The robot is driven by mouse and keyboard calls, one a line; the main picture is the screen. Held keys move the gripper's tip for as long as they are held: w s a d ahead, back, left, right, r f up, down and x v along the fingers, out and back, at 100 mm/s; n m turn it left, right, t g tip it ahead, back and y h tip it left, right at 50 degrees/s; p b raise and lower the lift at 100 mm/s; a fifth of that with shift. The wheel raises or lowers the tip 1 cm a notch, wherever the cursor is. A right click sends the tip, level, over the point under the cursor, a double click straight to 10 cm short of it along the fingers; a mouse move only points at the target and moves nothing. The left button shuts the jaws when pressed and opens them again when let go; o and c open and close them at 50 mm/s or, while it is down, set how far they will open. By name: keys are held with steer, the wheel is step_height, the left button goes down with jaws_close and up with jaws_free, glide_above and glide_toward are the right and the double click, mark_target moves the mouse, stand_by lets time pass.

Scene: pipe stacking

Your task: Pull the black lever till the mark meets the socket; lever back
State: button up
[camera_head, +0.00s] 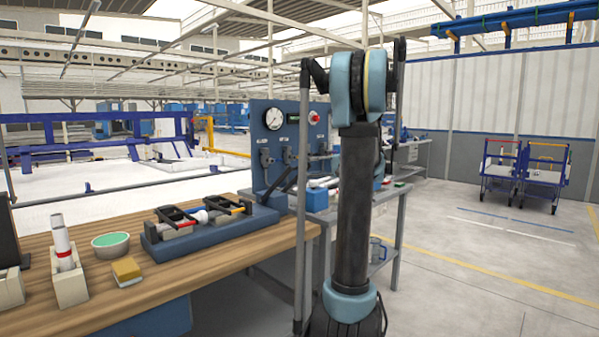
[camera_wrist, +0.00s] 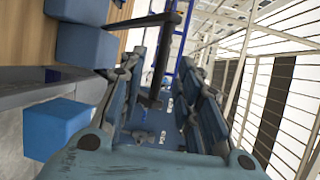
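A blue fixture (camera_head: 212,236) sits on the wooden bench with black clamps and a pipe piece with a red mark (camera_head: 183,222) in it. A white pipe piece (camera_head: 198,217) and another red-marked part lie along the fixture's middle. In the wrist view the dark lever bar (camera_wrist: 160,60) runs between the two fingers of my gripper (camera_wrist: 161,72). The fingers are apart; I cannot tell whether either touches it. In the head view my gripper is hidden. The socket's gap to the mark is too small to judge.
A blue panel with a gauge (camera_head: 273,119) and red button stands behind the bench. A white pipe in a holder (camera_head: 68,280), a green-topped bowl (camera_head: 111,243) and a yellow sponge (camera_head: 127,270) stand at left. My arm blocks the middle.

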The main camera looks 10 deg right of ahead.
mark_target(301, 168)
steer(key=shift+x, duration=2.65)
jaws_close()
